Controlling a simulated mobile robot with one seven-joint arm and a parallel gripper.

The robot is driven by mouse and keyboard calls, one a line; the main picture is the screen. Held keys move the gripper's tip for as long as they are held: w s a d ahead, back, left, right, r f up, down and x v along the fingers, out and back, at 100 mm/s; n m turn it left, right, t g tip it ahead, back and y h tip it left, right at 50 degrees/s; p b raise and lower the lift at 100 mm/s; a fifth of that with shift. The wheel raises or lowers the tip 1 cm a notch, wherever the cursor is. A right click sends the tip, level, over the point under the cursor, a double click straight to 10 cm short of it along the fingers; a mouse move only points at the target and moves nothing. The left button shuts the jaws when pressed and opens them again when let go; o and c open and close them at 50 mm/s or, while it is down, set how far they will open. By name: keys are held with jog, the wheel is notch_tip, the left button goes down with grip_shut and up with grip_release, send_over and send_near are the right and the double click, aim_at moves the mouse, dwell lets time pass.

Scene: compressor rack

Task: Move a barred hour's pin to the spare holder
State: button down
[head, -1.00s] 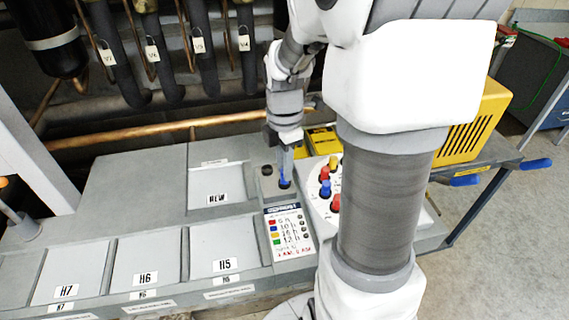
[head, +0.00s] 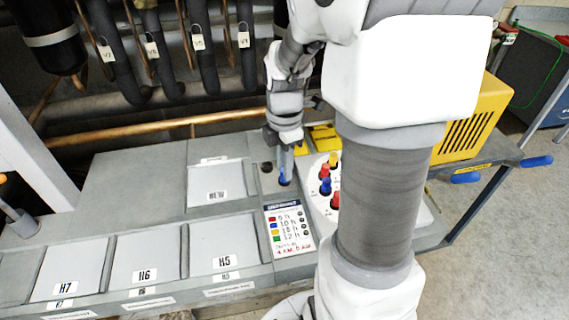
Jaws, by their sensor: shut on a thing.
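A white round dial (head: 318,203) on the bench carries a yellow pin (head: 333,160), red pins (head: 325,171) and a blue pin (head: 325,186). My arm hides its right part. The grey holder strip (head: 268,187) left of the dial has a dark round hole (head: 267,168). A card (head: 288,230) in front lists coloured squares with hours, with red handwriting below.
Shallow bays labelled H5 (head: 225,245), H6 (head: 145,260) and H7 (head: 72,272) lie to the left, empty. A yellow box (head: 323,137) stands behind the dial. A copper pipe (head: 150,132) and dark hoses run behind the bench. A yellow vented unit (head: 475,125) stands right.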

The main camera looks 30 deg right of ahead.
dwell(0.3)
jog(key=c, duration=0.7)
grip_release()
jog(key=shift+o, duration=0.2)
jog(key=shift+r, duration=0.1)
notch_tip(320, 180, up, 17)
jog(key=p, duration=0.2)
jog(key=shift+r, duration=0.1)
jog(key=s+a+f+m+t, duration=0.1)
jog(key=s+a+m+t, duration=0.4)
jog(key=s+a+m, duration=0.5)
jog(key=s+m, duration=0.2)
jog(key=m, duration=0.5)
jog(key=shift+s+a+m+t, duration=0.2)
jog(key=shift+a+m+t, duration=0.1)
jog(key=shift+a+m, duration=0.1)
